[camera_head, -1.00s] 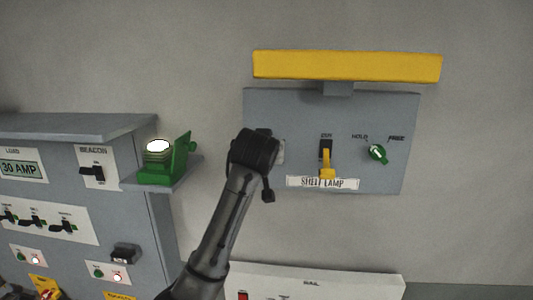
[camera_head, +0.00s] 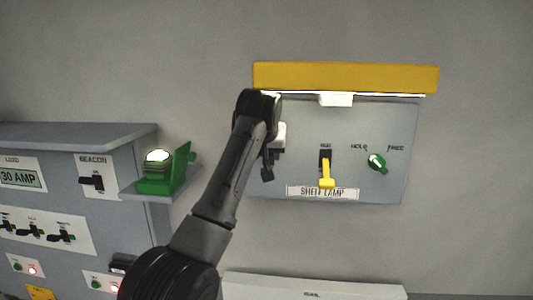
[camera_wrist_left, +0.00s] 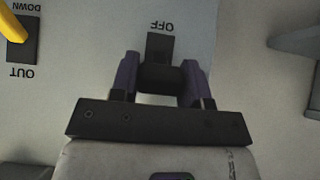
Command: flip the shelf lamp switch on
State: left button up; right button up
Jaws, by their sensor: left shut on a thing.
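The shelf lamp is a yellow bar (camera_head: 345,78) on a grey panel (camera_head: 300,175) labelled SHELF LAMP, with a white glow along its underside. The lever's exact tilt is hard to tell. My right gripper is not in view.
A yellow lever (camera_head: 326,172) and a green knob (camera_head: 377,161) sit to the right on the same panel. A green beacon (camera_head: 160,172) stands on a small ledge left of my arm. A grey cabinet (camera_head: 70,150) fills the left.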

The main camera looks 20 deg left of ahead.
pick_arm(q)
jog(key=shift+f, duration=0.15)
dwell(0.3)
jog(key=o, duration=0.9)
jog(key=shift+s+d+r+b, duration=0.1)
jog(key=shift+s+r+b, duration=0.2)
jog(key=shift+r+b, duration=0.15)
jog(key=shift+b+v, duration=2)
jog(key=shift+v, duration=4.4)
jog(key=shift+w+r, duration=0.1)
